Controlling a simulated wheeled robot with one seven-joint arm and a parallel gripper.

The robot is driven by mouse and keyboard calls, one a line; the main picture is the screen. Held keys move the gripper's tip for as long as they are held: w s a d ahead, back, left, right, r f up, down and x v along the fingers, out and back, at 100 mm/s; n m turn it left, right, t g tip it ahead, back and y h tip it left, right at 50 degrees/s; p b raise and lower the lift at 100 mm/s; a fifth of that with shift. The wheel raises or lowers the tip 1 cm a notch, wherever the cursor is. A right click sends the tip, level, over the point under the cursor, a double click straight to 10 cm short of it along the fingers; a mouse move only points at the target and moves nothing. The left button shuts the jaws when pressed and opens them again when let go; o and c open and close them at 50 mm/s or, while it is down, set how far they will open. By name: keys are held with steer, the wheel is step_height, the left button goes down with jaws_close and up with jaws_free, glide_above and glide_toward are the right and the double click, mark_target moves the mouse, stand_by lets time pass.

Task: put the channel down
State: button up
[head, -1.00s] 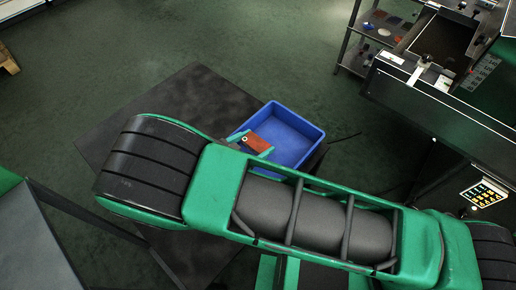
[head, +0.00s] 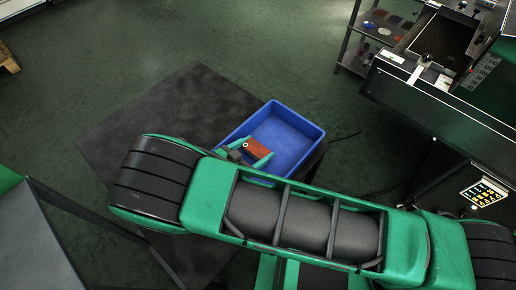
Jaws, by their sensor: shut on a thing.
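The channel (head: 257,147) is a short reddish-brown piece with a small light spot near one end. It shows above the left part of a blue bin (head: 318,131). My gripper (head: 259,152) is shut on the channel, its green fingers on either side of it. My green and black arm crosses the lower picture and hides the bin's near edge. I cannot tell how high the channel is above the bin floor.
The blue bin stands on a dark table (head: 185,100), whose left part is bare. A dark machine (head: 440,100) with a keypad (head: 483,193) stands at the right. A shelf (head: 384,28) with small coloured pieces is at the back right.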

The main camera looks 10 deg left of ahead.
steer(key=shift+f, duration=0.3)
steer(key=o, duration=1.2)
steer(key=shift+s+f, duration=0.15)
steer(key=shift+c, duration=0.2)
steer(key=shift+r, duration=0.5)
steer(key=v, duration=1.2)
steer(key=shift+r, duration=0.35)
